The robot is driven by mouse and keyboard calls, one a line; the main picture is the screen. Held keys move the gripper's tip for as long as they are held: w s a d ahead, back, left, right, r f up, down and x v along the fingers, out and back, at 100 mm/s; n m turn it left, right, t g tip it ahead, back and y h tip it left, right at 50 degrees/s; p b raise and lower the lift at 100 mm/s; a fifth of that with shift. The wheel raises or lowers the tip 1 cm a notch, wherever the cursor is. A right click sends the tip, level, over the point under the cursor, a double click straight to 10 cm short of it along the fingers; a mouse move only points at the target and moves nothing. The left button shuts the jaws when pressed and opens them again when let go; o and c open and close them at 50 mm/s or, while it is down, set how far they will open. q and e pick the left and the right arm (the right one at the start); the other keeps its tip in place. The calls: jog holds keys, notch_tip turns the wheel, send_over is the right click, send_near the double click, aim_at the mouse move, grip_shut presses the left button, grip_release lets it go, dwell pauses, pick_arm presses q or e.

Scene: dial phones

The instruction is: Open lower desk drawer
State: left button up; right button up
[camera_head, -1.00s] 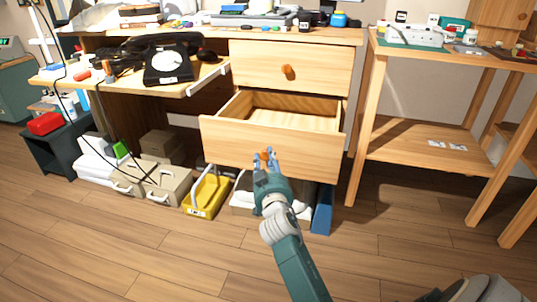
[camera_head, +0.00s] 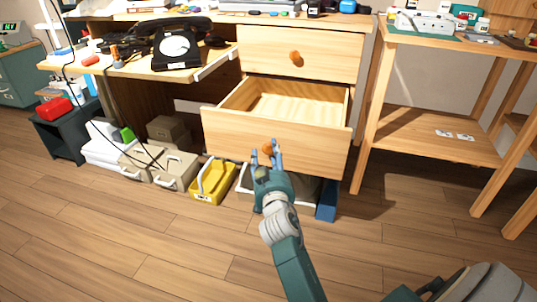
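The lower desk drawer (camera_head: 225,131) is pulled well out of the desk, and its bare wooden inside shows from above. Its round wooden knob (camera_head: 267,149) is on the front panel. My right gripper (camera_head: 266,155) is at the knob, with one finger to each side of it. The fingers look spread, with the knob seen between their tips. Whether a finger touches the knob I cannot tell. My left gripper is not in view.
The upper drawer (camera_head: 325,55) is shut. A black dial phone (camera_head: 177,45) sits on the desk's left shelf. A yellow bin (camera_head: 213,182) and beige cases (camera_head: 176,170) stand on the floor below. A wooden side table (camera_head: 415,135) stands right. The floor in front is clear.

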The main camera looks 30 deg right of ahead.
jog(key=shift+r, duration=0.15)
notch_tip(320, 180, up, 10)
jog(key=shift+f, duration=0.1)
dwell(0.4)
dwell(0.3)
